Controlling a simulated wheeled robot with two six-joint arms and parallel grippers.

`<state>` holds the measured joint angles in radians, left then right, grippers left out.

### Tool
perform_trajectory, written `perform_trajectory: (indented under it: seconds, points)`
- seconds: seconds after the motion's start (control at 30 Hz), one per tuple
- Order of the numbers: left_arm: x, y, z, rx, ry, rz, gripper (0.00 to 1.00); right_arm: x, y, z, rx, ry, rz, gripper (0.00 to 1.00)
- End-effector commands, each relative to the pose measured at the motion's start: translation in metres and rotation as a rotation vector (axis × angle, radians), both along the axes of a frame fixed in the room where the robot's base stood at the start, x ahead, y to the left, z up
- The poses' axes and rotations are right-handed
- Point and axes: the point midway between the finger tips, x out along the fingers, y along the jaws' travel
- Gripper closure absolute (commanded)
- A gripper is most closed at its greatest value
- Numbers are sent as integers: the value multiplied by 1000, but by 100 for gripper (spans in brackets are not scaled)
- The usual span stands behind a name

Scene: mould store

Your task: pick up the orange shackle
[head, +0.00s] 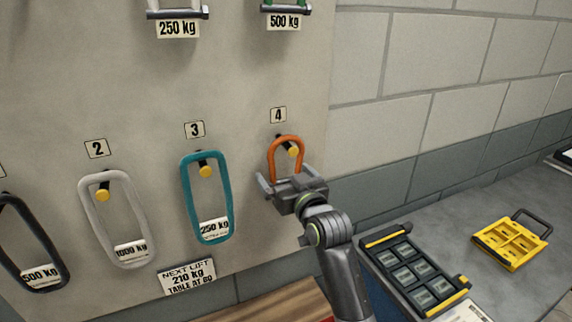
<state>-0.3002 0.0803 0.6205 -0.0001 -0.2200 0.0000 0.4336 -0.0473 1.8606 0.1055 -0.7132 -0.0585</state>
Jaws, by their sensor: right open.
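The orange shackle (272,150) hangs on a yellow-tipped peg (293,151) under the number 4 label on the wall board. Its curved top shows above my right gripper; its lower part is hidden behind the gripper. My right gripper (287,183) is open, with its jaws spread to either side at the shackle's lower end. I cannot tell whether it touches the shackle. My left gripper is not in view.
A teal link (227,200) hangs at 3, a pale grey one (91,215) at 2, and a dark one (45,250) farther left. A sign (187,277) reads "NEXT LIFT 210 kg". A grey bench at right holds a black tray (388,238) and a yellow mould (487,238).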

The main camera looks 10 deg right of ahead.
Motion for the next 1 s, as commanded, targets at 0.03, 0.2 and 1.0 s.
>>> perform_trajectory:
  seconds: [0.03, 0.2, 1.0]
  points:
    - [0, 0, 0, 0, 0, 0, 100, 0, 0, 0, 0, 0, 0, 0]
    - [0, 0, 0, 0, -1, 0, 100, 0, 0, 0, 0, 0, 0, 9]
    - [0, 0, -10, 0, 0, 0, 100, 0, 0, 18, -2, -7, 0, 45]
